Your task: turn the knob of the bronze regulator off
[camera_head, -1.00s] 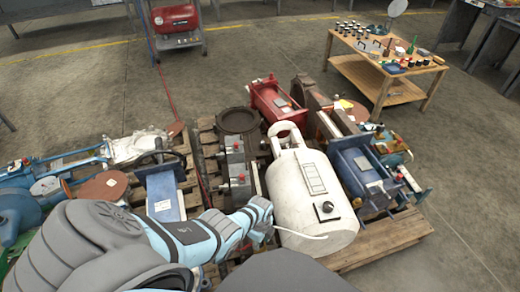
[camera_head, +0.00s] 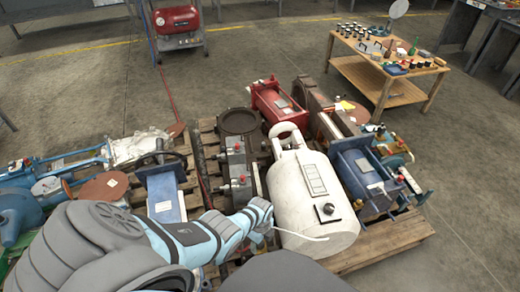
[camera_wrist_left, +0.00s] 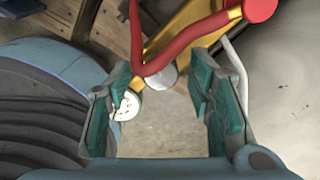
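In the left wrist view, a gold-coloured body (camera_wrist_left: 187,30), which looks like the bronze regulator, lies just beyond my left gripper (camera_wrist_left: 163,103). A red bent bar (camera_wrist_left: 184,50) with a round red end (camera_wrist_left: 260,9) crosses in front of it. A pale round part (camera_wrist_left: 162,76) shows between the fingers' far ends. A white-faced gauge (camera_wrist_left: 128,107) is partly hidden by the left-hand finger. The fingers are apart with nothing gripped between them. In the head view my left gripper (camera_head: 261,214) is beside the white tank; I cannot make out the regulator there. My right gripper is not seen.
The white tank (camera_head: 305,190) stands on a wooden pallet (camera_head: 385,238) close to my left gripper. Grey, red and blue machines crowd around it. A wooden table (camera_head: 375,78) with small items stands at the back right. Floor is clear at right.

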